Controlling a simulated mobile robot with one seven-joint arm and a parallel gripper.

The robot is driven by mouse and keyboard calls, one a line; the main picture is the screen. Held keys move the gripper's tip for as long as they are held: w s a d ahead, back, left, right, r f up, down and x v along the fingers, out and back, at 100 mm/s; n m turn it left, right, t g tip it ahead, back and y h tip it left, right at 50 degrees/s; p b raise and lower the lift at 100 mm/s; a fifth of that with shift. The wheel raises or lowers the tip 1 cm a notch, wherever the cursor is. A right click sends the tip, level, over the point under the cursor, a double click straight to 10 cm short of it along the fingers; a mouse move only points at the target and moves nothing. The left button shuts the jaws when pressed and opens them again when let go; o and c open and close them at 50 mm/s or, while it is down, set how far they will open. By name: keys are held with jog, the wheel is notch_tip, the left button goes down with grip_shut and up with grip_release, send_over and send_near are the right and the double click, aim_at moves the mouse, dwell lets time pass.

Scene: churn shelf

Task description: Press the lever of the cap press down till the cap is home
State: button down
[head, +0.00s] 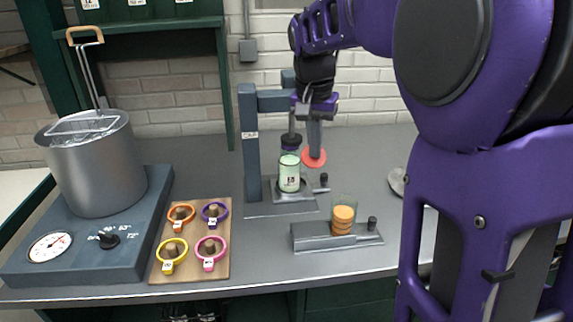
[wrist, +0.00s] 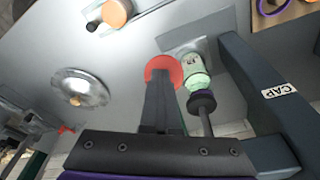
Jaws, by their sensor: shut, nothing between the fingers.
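The cap press (head: 251,140) stands mid-bench, a dark blue-grey frame marked CAP; its post shows in the wrist view (wrist: 262,95). A jar with pale green contents (head: 289,175) stands upright on its base, also in the wrist view (wrist: 198,76). A purple cap (head: 290,148) is at the jar's mouth, under the black plunger (wrist: 202,104); whether it is fully seated I cannot tell. The lever's red knob (head: 314,160) is right of the jar. My gripper (head: 314,147) is shut and empty, fingertips at the knob, seemingly touching; they hide most of the lever.
A wooden board (head: 191,240) with several coloured rings and a large steel pot (head: 97,170) on a blue heater (head: 140,215) are at left. A grey stand (head: 310,238) holding a glass with orange discs is in front. A round metal lid (wrist: 82,87) lies right of the press.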

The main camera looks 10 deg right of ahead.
jog(key=shift+d+f, duration=0.1)
jog(key=shift+f, duration=0.1)
dwell(0.4)
jog(key=r+p, duration=0.2)
jog(key=w+r+p, duration=0.1)
jog(key=r+p, duration=0.1)
dwell(0.3)
jog(key=shift+s+r+p, duration=0.25)
jog(key=shift+r+p, duration=0.2)
jog(key=shift+r, duration=0.15)
jog(key=shift+s+r+p, duration=0.3)
jog(key=shift+r+p, duration=0.2)
jog(key=shift+r, duration=0.15)
jog(key=shift+s+r+p, duration=0.25)
jog(key=shift+r+p, duration=0.2)
jog(key=shift+r, duration=0.3)
jog(key=r+p, duration=0.1)
jog(key=s+r, duration=0.1)
jog(key=r+p, duration=0.1)
jog(key=shift+s+r+p, duration=0.3)
jog(key=shift+s, duration=0.05)
